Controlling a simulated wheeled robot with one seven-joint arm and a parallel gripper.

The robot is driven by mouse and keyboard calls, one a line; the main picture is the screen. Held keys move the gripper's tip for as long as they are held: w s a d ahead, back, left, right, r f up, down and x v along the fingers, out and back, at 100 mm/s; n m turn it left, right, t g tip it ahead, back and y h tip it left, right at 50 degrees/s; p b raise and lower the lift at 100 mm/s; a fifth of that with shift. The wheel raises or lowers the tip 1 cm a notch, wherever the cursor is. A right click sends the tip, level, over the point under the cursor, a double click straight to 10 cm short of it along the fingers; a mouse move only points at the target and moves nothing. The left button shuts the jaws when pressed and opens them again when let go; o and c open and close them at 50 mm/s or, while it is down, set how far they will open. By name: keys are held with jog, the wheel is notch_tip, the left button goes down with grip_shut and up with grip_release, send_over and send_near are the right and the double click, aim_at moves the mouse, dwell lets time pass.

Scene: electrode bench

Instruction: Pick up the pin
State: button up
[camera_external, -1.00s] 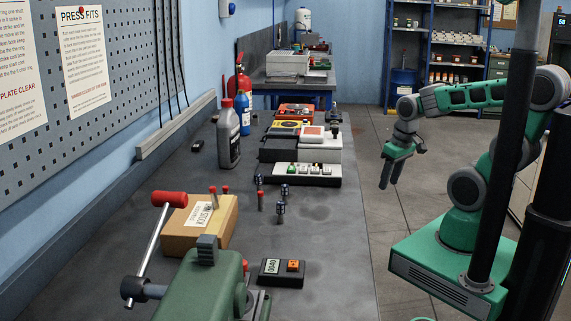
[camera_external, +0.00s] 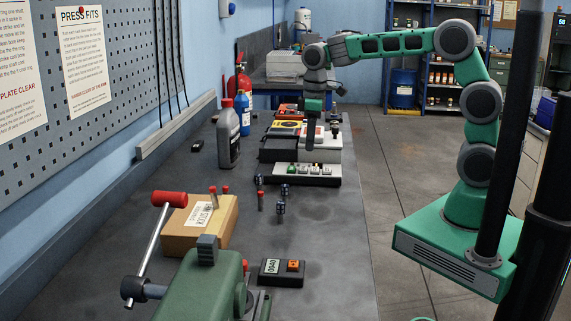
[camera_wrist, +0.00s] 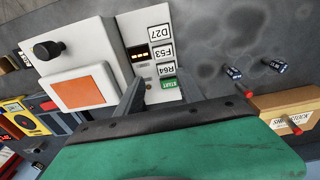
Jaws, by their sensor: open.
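A red-topped pin (camera_external: 261,201) stands on the dark bench among small dark blue cylinders. Its red top also shows in the wrist view (camera_wrist: 248,92). More red-topped pins (camera_external: 213,196) show at the cardboard box (camera_external: 198,232); whether they are in or behind it is unclear. My gripper (camera_external: 312,139) is open and empty, pointing down above the white control box at the back of the bench. It is apart from the pins, farther back and to their right. In the wrist view my gripper (camera_wrist: 155,88) is over the buttons, and the pins are to its right.
The control box (camera_external: 316,172) has labelled buttons. Dark blue cylinders (camera_external: 280,208) stand near the pin.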

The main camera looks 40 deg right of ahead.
aim_at(261, 184)
jog(key=w+a+f+n, duration=0.1)
jog(key=a, duration=0.4)
jog(key=w+a+n, duration=0.1)
jog(key=a+n, duration=0.1)
jog(key=a, duration=0.3)
jog(key=a+f+n+p, duration=0.1)
jog(key=a+n, duration=0.1)
jog(key=a, duration=0.4)
jog(key=shift+w+f+g, duration=0.35)
jog(key=shift+w+g, duration=0.05)
notch_tip(261, 184, down, 8)
jog(key=shift+w+r+p, duration=0.1)
jog(key=shift+r+p, duration=0.05)
jog(key=shift+p, duration=0.55)
grip_shut()
